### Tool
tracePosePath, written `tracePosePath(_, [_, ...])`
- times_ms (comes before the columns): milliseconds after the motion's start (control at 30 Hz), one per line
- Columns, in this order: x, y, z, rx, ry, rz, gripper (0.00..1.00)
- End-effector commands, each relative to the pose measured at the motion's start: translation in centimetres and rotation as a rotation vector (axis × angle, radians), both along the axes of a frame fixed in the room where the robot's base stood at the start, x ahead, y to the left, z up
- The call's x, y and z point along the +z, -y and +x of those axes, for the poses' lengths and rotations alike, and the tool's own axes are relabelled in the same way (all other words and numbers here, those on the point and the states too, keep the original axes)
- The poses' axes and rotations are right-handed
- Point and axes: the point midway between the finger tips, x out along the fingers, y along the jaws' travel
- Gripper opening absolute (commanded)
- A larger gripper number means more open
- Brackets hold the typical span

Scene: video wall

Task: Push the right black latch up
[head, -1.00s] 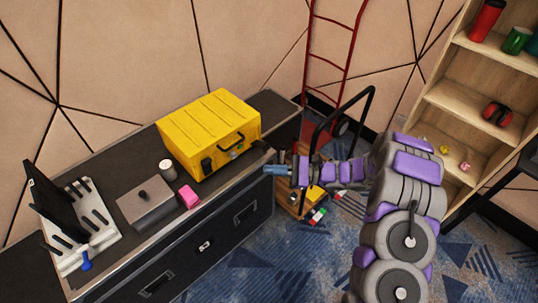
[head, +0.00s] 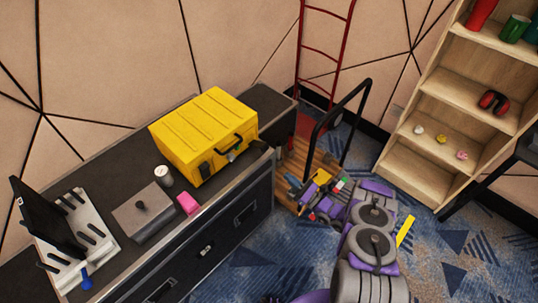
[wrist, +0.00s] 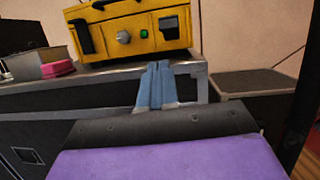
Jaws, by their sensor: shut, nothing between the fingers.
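The yellow case (head: 205,130) sits on the dark counter, and its front also shows in the wrist view (wrist: 150,45). In the wrist view the front carries a right black latch (wrist: 169,28), a left black latch (wrist: 86,38), a silver knob (wrist: 124,37) and a green button (wrist: 144,34). The right latch's exact tilt is too small to tell. My gripper (wrist: 158,68) is shut and empty, its blue fingers pointing toward the counter edge, below and apart from the case. In the head view I cannot make out the fingertips.
On the counter (head: 95,150) are a pink block (head: 188,203), a grey box (head: 143,211), a white-topped can (head: 163,175) and a white rack (head: 75,235). A wooden-decked cart with a black handle (head: 345,105) stands right of the counter. A shelf (head: 455,120) is at far right.

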Motion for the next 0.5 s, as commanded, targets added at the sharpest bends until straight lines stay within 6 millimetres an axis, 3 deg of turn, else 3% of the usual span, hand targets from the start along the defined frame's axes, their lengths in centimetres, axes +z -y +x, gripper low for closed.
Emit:
tracePosePath(33, [-1.1, 0.4, -0.3, -0.019, -0.013, 0.003, 0.00])
tracePosePath(200, [-2.8, 1.4, -0.4, -0.063, -0.025, 0.009, 0.00])
tracePosePath(500, [-3.1, 1.8, -0.4, -0.075, -0.027, 0.012, 0.00])
